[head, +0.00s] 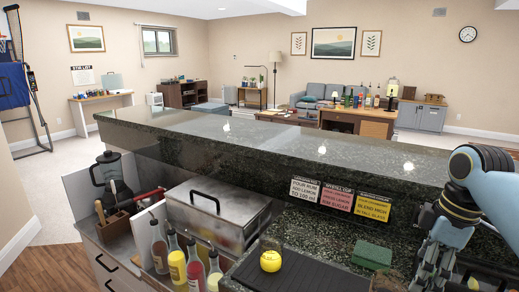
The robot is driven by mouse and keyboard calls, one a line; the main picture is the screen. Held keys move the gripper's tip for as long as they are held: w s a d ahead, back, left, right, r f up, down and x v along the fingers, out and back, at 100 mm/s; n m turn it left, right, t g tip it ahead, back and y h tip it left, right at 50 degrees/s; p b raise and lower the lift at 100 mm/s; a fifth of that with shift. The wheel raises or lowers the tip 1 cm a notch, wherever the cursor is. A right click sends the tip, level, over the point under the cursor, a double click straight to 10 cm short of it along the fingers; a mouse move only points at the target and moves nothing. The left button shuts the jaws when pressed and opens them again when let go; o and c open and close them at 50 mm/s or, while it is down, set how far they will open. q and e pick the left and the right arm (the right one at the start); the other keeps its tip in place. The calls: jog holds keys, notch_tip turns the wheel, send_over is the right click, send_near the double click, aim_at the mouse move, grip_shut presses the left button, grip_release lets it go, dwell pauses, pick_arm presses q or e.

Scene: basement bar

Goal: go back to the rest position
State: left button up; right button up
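My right arm comes in from the right edge over the lower dark stone counter. Its gripper (432,270) points down near the counter's right part, right of the green block. The fingers are small and partly cut off by the lower edge, so I cannot tell whether they are open or shut, and nothing clearly shows between them. My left gripper and arm are not in view. A yellow round object (271,261) sits on the black ribbed mat (290,278), with what looks like a clear glass around or behind it.
A raised stone bar ledge (270,150) crosses the view, with three instruction cards (338,198) on its front. A green block (372,255) lies on the lower counter. At left stand several bottles (177,262), a metal lidded box (215,212) and a blender (108,175).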

jog(key=s+a+m+t+h, duration=0.3)
jog(key=s+m, duration=0.8)
jog(key=s, duration=1.3)
notch_tip(320, 180, down, 35)
jog(key=s+d+g+b, duration=0.1)
jog(key=s+g+b, duration=0.1)
jog(key=b, duration=0.7)
pick_arm(q)
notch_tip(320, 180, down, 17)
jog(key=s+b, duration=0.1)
jog(key=b, duration=0.6)
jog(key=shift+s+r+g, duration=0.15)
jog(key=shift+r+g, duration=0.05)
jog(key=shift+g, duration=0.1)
pick_arm(e)
jog(key=s+d+f+g+y, duration=0.1)
jog(key=s+f, duration=1.7)
jog(key=f, duration=0.5)
jog(key=shift+s, duration=0.4)
jog(key=shift+f, duration=0.1)
